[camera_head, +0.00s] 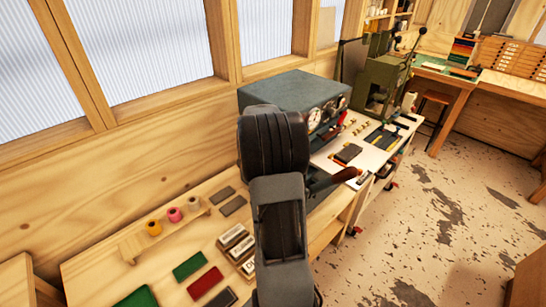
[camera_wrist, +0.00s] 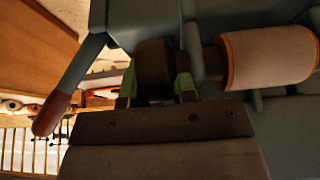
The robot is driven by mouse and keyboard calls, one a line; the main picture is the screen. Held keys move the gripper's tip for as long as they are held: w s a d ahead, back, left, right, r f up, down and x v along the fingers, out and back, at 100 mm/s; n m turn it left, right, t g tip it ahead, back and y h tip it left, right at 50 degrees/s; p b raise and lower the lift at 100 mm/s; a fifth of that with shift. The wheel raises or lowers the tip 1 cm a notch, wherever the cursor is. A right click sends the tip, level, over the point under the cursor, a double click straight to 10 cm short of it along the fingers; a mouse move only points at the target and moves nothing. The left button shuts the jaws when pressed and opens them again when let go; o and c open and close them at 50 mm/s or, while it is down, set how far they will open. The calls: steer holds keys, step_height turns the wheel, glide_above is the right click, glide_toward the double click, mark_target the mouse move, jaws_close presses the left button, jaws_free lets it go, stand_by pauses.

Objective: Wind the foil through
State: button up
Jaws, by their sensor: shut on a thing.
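A blue-grey machine fills the top and right of the wrist view (camera_wrist: 112,14). In the head view a blue-grey machine box (camera_head: 285,90) with round gauges stands behind my arm. A pale roll with orange edges (camera_wrist: 272,57) is mounted on the machine at right in the wrist view. My gripper (camera_wrist: 156,86), with green fingertips, is shut on a dark rounded knob (camera_wrist: 154,62) left of that roll. A lever with a red-brown grip (camera_wrist: 50,115) angles down at left; a brown handle also shows in the head view (camera_head: 333,184). My arm hides the gripper in the head view.
Three spools (camera_head: 175,214) stand on a wooden rack at left on the bench. Dark, red and green blocks (camera_head: 205,283) lie near the front. A green press (camera_head: 380,82) stands beyond the machine. The floor (camera_head: 430,215) at right is open.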

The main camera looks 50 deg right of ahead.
steer(key=shift+y, duration=0.6)
steer(key=o, duration=0.9)
steer(key=b+v, duration=0.1)
steer(key=v, duration=1.3)
steer(key=shift+s, duration=0.1)
steer(key=shift+f, duration=0.1)
